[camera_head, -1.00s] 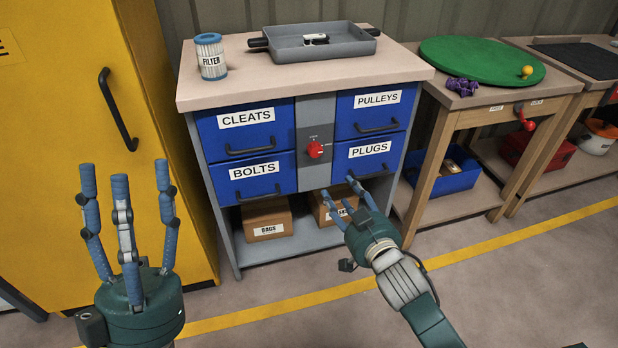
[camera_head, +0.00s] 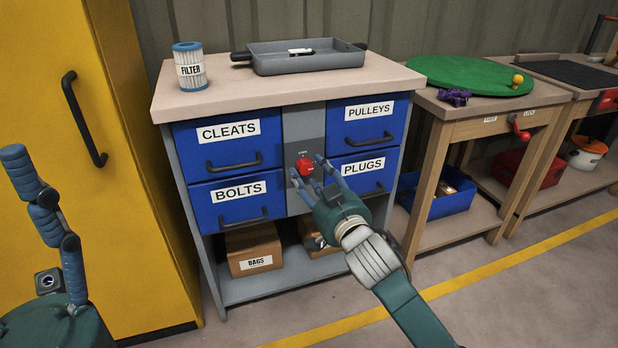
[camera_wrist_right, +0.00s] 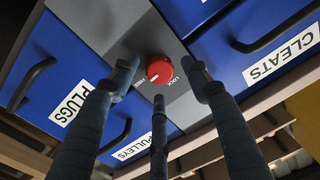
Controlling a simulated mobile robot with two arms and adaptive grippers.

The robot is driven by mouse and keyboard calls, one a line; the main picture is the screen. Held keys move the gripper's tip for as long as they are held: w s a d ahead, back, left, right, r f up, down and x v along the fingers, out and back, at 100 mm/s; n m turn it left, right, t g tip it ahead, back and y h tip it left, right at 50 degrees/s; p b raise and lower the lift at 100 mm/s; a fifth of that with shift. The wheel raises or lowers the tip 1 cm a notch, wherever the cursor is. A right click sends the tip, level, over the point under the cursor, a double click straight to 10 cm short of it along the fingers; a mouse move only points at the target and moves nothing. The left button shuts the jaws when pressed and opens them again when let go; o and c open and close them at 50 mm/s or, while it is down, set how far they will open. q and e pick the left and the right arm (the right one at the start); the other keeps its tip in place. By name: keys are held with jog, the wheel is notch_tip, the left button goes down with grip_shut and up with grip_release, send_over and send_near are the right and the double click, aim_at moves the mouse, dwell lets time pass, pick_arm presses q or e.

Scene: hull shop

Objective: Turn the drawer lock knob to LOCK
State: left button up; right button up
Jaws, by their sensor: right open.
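The red lock knob (camera_head: 304,166) sits on the grey panel (camera_head: 304,127) between the blue drawers. In the right wrist view the knob (camera_wrist_right: 160,71) has a white mark toward its lower left; the small print around it is hard to read. My right gripper (camera_head: 312,172) is open in front of the knob. In the wrist view its three fingers (camera_wrist_right: 159,82) are spread around the knob, apart from it as far as I can see. My left gripper (camera_head: 45,235) is partly cut off at the left edge, away from the cabinet, and its opening is unclear.
Handles stick out from the drawers, such as the PLUGS handle (camera_head: 366,192) and BOLTS handle (camera_head: 243,218). A filter (camera_head: 190,68) and a grey tray (camera_head: 305,65) stand on top. A yellow cabinet (camera_head: 130,240) is at left. A wooden table (camera_head: 482,128) with another red knob (camera_head: 519,126) is at right.

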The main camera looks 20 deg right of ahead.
jog(key=shift+w, duration=0.75)
